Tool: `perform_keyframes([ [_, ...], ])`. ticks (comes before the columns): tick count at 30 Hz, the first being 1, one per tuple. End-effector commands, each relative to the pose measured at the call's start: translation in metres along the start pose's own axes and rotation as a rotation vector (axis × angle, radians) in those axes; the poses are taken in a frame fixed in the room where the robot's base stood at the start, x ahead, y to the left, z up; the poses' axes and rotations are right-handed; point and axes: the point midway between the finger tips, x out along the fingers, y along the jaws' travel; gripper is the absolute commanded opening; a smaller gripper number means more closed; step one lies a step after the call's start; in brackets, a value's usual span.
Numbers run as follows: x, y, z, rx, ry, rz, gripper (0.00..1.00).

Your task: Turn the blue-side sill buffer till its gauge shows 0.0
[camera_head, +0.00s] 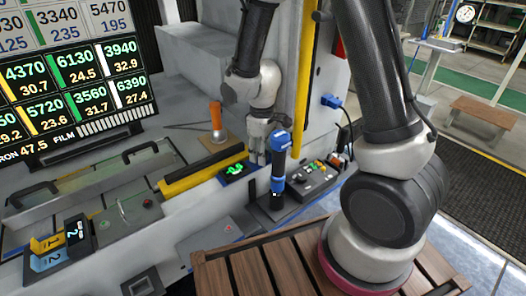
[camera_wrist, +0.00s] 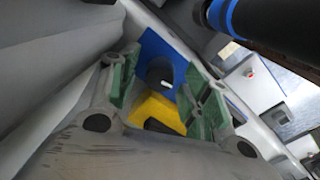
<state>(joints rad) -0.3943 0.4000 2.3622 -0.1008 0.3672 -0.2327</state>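The gauge (camera_head: 236,169) is a black display with green digits, too small and slanted to read surely, on a blue plate on the sill. My gripper (camera_head: 258,150) points down just right of and behind it. In the wrist view a black round knob with a white mark (camera_wrist: 160,72), seemingly the buffer, stands on a blue plate (camera_wrist: 152,44). My gripper's green-padded fingers (camera_wrist: 163,90) are spread either side of the knob, with gaps visible; contact is not seen. In the head view the gripper and the display's surroundings hide the knob.
A blue-and-black upright tool (camera_head: 279,170) stands close right of my gripper; a dark tube with a blue band shows in the wrist view (camera_wrist: 250,22). A yellow bar (camera_head: 200,172) lies left, and an orange-handled tool (camera_head: 216,116) behind. A button box (camera_head: 313,180) sits right.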

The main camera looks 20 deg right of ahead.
Motion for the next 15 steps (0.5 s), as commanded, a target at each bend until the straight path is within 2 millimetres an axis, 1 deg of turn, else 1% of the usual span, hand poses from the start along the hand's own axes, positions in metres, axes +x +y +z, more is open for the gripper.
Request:
perform_keyframes([
  [8,-0.001,0.0,0.0,0.001,0.0,0.0,0.49],
  [11,-0.01,0.0,0.0,0.001,0.001,0.001,0.49],
  [14,-0.028,0.0,-0.001,0.002,0.004,0.001,0.49],
  [15,-0.037,0.0,-0.001,0.002,0.005,0.001,0.49],
])
